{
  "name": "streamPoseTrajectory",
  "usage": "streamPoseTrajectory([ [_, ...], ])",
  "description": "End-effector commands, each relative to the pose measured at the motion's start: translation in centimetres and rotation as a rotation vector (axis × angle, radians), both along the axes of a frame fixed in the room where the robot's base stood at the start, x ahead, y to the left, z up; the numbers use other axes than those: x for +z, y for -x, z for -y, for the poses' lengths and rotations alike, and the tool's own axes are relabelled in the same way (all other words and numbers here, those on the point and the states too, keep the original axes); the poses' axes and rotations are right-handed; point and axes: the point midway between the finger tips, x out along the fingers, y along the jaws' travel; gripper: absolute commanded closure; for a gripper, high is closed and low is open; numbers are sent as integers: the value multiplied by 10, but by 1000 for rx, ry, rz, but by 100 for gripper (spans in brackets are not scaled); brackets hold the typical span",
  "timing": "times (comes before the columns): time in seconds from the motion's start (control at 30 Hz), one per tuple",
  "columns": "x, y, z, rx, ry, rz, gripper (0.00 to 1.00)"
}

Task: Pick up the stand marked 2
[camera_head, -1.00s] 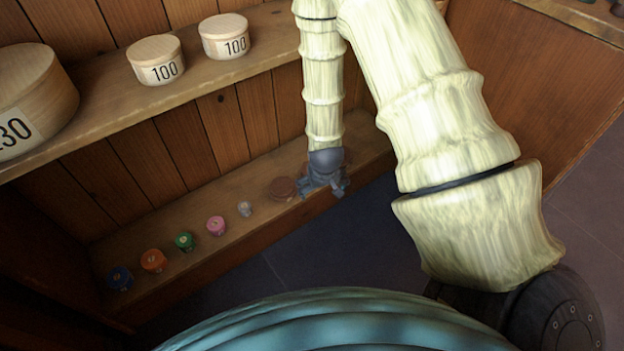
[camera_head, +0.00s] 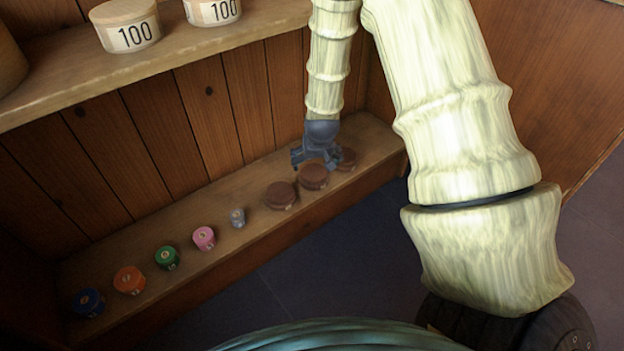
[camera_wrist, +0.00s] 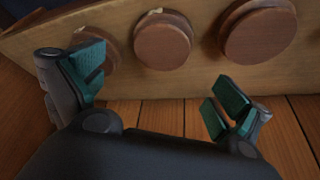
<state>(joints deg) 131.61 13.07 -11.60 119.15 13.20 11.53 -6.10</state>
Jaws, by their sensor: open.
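Three low round brown stands sit in a row on the lower shelf, at the right end: a left one (camera_head: 280,195), a middle one (camera_head: 313,176) and a right one (camera_head: 346,158). No number can be read on them, so I cannot tell which is marked 2. My gripper (camera_head: 314,162) is open and empty, just behind the middle and right stands, on the wall side. In the wrist view the gripper (camera_wrist: 158,80) has its fingers spread, with the middle stand (camera_wrist: 163,42) ahead between them. The left finger partly hides another stand (camera_wrist: 104,55); the largest-looking stand (camera_wrist: 258,33) is at upper right.
Small spools run left along the lower shelf (camera_head: 225,250): grey (camera_head: 237,217), pink (camera_head: 204,238), green (camera_head: 167,258), orange (camera_head: 129,280) and blue (camera_head: 88,302). An upper shelf (camera_head: 170,65) carries round boxes marked 100 (camera_head: 130,28). A plank wall (camera_head: 190,130) stands close behind.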

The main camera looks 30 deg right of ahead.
Motion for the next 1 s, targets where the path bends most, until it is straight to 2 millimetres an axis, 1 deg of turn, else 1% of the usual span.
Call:
streamPoseTrajectory([
  [0.03,-11,-2,2,-1,0,-1,0],
  [0.2,-33,-10,5,-1,-1,-1,0],
  [0.47,-43,-14,5,1,-1,-1,0],
  [0.9,-84,-27,7,4,0,-1,0],
  [1.0,-87,-29,8,3,0,-1,0],
])
